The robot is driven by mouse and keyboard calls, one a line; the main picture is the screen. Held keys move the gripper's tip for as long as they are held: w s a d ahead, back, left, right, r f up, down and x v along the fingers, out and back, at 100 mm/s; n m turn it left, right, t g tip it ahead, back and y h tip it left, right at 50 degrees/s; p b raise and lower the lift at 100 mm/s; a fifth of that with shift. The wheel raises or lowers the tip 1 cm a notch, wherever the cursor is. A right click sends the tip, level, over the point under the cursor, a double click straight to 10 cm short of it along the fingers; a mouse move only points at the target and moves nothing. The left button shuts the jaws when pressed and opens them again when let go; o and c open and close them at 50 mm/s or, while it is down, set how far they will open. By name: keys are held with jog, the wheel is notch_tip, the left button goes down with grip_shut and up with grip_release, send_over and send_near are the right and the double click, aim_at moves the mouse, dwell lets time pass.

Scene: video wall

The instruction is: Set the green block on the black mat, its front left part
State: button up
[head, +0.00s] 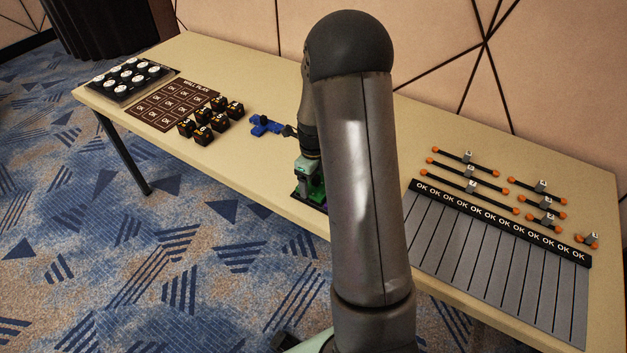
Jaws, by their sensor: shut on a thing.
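My gripper (311,180) points down near the table's front edge, partly hidden behind my own arm link. Its jaws are shut on the green block (316,190), of which only a small part shows. The black mat (297,198) lies under and around the gripper. Only its left edge and a little of its front show; my arm covers the rest. I cannot tell whether the block touches the mat. A bit of purple (322,205) shows on the mat by the arm's edge.
Blue pieces (265,126) lie left of the gripper. Several black-and-orange cubes (204,134), a brown wall plan card (168,106) and a tray of white discs (130,79) stand farther left. Right of my arm are grey strips (490,262) and orange-ended bars (470,163).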

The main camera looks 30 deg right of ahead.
jog(key=shift+f, duration=0.5)
jog(key=shift+f, duration=0.2)
jog(key=o, duration=1.2)
jog(key=shift+c, duration=0.2)
jog(key=shift+r, duration=0.15)
